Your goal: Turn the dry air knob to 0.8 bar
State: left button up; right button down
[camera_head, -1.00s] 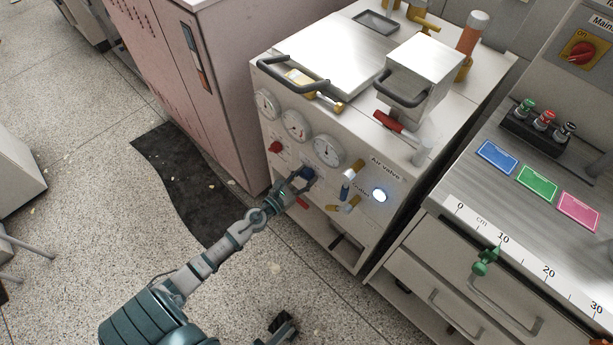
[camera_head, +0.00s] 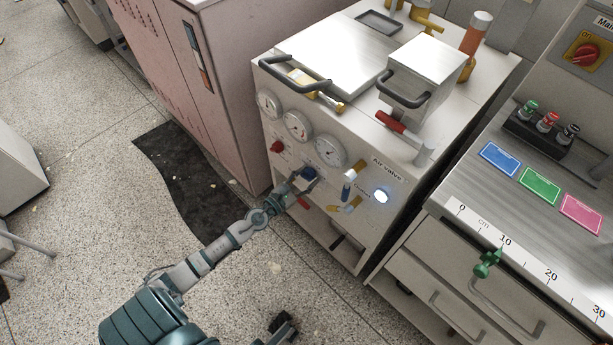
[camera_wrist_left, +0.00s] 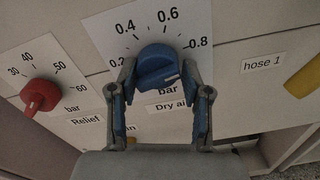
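The blue dry air knob (camera_wrist_left: 157,66) sits on the white front panel, below a scale whose visible marks run from 0.2 to 0.8. In the head view, the knob (camera_head: 309,173) is small and partly covered by my left gripper (camera_head: 298,181). In the left wrist view, the fingers of my left gripper (camera_wrist_left: 158,75) stand on either side of the knob, with their tips against its sides. The knob's raised bar lies nearly level, its right end a little higher. The exact pointed value is hard to read.
A red relief knob (camera_wrist_left: 40,96) is to the left and a yellow valve handle (camera_wrist_left: 304,78) to the right. Three round gauges (camera_head: 331,151) sit above the knobs. A lit round button (camera_head: 381,196) is farther right. Open floor lies in front.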

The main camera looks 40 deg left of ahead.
pick_arm(q)
jog(key=shift+o, duration=1)
jog(key=shift+f, duration=0.35)
jog(key=shift+r, duration=0.2)
jog(key=shift+a+r, duration=0.1)
jog(key=s+a, duration=0.1)
jog(key=s, duration=1.1)
